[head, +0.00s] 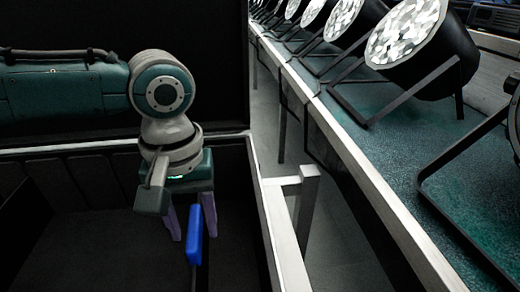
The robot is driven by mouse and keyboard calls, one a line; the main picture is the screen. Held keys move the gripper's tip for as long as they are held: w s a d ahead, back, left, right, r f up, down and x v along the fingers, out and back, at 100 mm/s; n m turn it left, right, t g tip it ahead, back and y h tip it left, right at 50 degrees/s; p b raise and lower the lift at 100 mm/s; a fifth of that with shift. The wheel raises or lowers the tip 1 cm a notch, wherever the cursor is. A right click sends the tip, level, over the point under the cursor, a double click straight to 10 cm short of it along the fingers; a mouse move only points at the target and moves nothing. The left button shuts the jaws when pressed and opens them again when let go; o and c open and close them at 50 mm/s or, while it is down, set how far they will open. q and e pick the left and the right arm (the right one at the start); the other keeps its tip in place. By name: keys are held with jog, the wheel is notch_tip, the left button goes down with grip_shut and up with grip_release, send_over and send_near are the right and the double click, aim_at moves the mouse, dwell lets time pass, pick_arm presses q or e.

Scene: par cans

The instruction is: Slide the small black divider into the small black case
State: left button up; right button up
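A black case (262,225) with a pale metal rim stands open at the lower left, its dark lid raised behind. My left gripper (194,236) points down into it near its right wall. Its two purple fingers stand apart, with a bright blue upright piece (195,238) between or just in front of them; I cannot tell if they touch it. A thin dark edge runs down from the blue piece. It may be the divider seen edge-on, but its body is lost against the black interior. My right gripper is not in view.
A long teal-topped table (345,150) with a pale edge runs along the right, carrying several black par cans (425,55) on brackets. A pale post (307,195) stands just right of the case. Grey floor shows in the narrow gap between.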

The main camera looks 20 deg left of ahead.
pick_arm(q)
notch_tip(320, 180, up, 10)
jog(key=p, duration=0.3)
jog(key=shift+p, duration=0.3)
jog(key=shift+d, duration=0.1)
dwell(0.4)
